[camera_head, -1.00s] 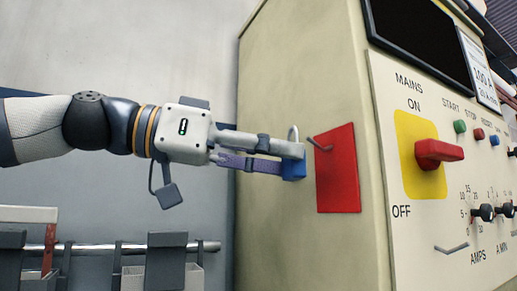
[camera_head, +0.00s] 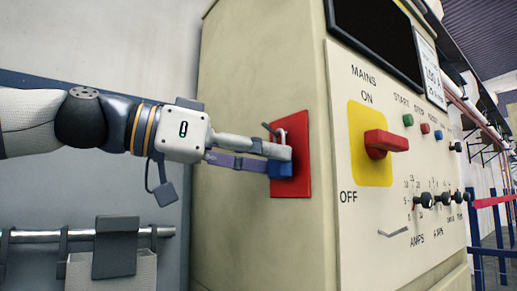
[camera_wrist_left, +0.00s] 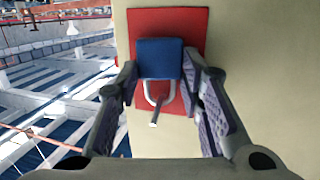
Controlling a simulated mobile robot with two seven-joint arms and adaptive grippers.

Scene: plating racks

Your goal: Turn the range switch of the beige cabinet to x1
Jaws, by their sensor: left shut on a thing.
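The beige cabinet (camera_head: 265,75) fills the middle, its front panel turned to the right. Several small black knobs (camera_head: 424,201) sit low on that panel by the AMPS marks; I cannot tell which is the range switch or read its setting. My left gripper (camera_head: 281,160) is shut on a blue padlock (camera_head: 280,170) in front of a red plate (camera_head: 303,184) on the cabinet's side. In the left wrist view the padlock (camera_wrist_left: 160,59) lies between the fingers. Its shackle is near the plate's metal hook (camera_head: 268,128); whether it hangs there is unclear. My right gripper is out of view.
A red mains handle (camera_head: 386,143) on a yellow plate (camera_head: 359,172) sticks out of the front panel. Small coloured buttons (camera_head: 425,129) are right of it. A rail (camera_head: 75,236) with grey holders runs at lower left. Blue posts (camera_head: 474,235) stand at far right.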

